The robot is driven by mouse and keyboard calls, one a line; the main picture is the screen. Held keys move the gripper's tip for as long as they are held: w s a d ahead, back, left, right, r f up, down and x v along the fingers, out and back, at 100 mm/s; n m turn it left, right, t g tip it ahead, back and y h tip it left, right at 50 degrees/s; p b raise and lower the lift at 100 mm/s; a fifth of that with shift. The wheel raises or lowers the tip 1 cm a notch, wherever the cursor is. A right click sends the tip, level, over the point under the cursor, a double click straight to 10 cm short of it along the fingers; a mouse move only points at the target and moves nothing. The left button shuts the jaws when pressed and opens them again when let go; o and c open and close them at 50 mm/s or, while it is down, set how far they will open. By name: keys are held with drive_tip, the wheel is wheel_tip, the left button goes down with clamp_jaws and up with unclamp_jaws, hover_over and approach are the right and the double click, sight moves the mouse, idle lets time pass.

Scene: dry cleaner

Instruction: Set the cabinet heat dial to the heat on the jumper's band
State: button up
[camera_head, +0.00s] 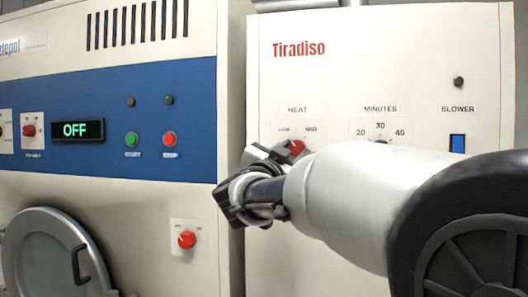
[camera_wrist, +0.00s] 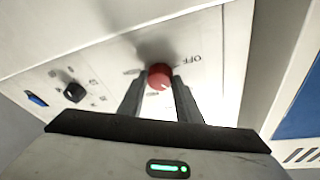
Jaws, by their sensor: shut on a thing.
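The Tiradiso cabinet (camera_head: 377,42) stands at the right in the head view. Its heat dial, a red knob (camera_head: 296,147), sits under the HEAT label and shows partly past my gripper (camera_head: 272,158). In the wrist view the red knob (camera_wrist: 159,76) lies between the two fingers of my gripper (camera_wrist: 160,92), which is shut on it. An OFF mark is readable beside the knob there. The dial's pointer setting cannot be read clearly. The jumper and its band are not in view.
The MINUTES dial (camera_head: 381,140) is right of the heat dial, partly behind my arm, with a blue BLOWER switch (camera_head: 457,143) farther right. At the left stands a blue-and-white machine (camera_head: 60,90) with an OFF display, buttons, a red knob (camera_head: 186,240) and a round door (camera_head: 50,255).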

drive_tip(key=shift+r, duration=0.15)
idle(0.3)
drive_tip(key=o, duration=0.9)
drive_tip(key=shift+o, duration=0.7)
